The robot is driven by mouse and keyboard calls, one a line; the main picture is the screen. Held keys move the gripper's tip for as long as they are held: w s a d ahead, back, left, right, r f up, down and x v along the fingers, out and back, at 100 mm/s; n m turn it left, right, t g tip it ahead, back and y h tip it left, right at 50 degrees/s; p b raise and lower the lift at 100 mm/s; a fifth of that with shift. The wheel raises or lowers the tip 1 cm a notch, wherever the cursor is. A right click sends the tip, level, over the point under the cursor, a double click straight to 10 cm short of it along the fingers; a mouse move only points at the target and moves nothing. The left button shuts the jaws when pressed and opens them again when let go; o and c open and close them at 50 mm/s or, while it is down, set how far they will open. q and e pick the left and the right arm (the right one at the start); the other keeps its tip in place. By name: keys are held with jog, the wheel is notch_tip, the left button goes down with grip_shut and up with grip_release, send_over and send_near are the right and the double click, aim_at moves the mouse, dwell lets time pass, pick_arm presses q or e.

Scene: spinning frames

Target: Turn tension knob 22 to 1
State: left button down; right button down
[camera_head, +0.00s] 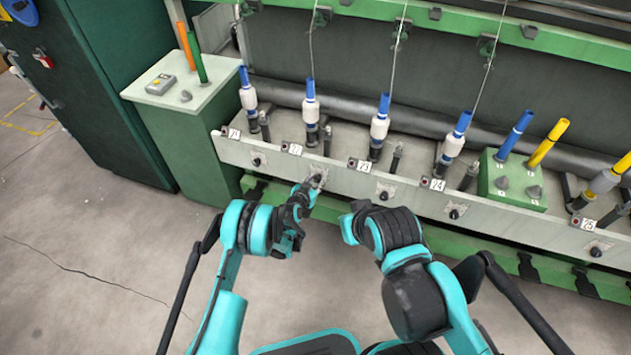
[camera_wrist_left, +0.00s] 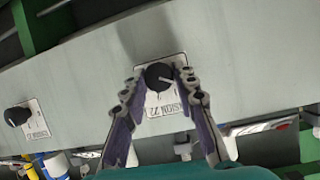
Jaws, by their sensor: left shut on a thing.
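Tension knob 22 is a small round black knob (camera_wrist_left: 160,75) on a white dial plate (camera_wrist_left: 165,100) marked 22, on the grey front rail. In the left wrist view it sits between the fingertips of my left gripper (camera_wrist_left: 160,80), which is shut on it. A pale pointer line on the knob points to the right and slightly down in that view. The dial's numbers are too small to read. In the head view my left gripper (camera_head: 309,186) reaches the rail below the label 22 and mostly hides the knob. My right arm is bent in the middle; its gripper is not visible.
Other black knobs sit along the rail, such as one under label 23 (camera_head: 384,195) and one under 24 (camera_head: 454,213). Blue-topped bobbins (camera_head: 380,118) stand above the rail. A green cabinet (camera_head: 190,130) is at the left. Bare floor lies in front.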

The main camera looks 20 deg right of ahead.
pick_arm(q)
jog(key=m+y, duration=0.1)
jog(key=m+t, duration=0.1)
jog(key=m+t+y, duration=0.1)
jog(key=m, duration=0.1)
jog(key=shift+s+d+y, duration=0.15)
jog(key=shift+d+y, duration=0.1)
jog(key=shift+y, duration=0.05)
dwell(0.5)
jog(key=shift+m, duration=0.3)
jog(key=c, duration=1.2)
grip_release()
notch_tip(320, 180, up, 10)
jog(key=shift+f, duration=0.1)
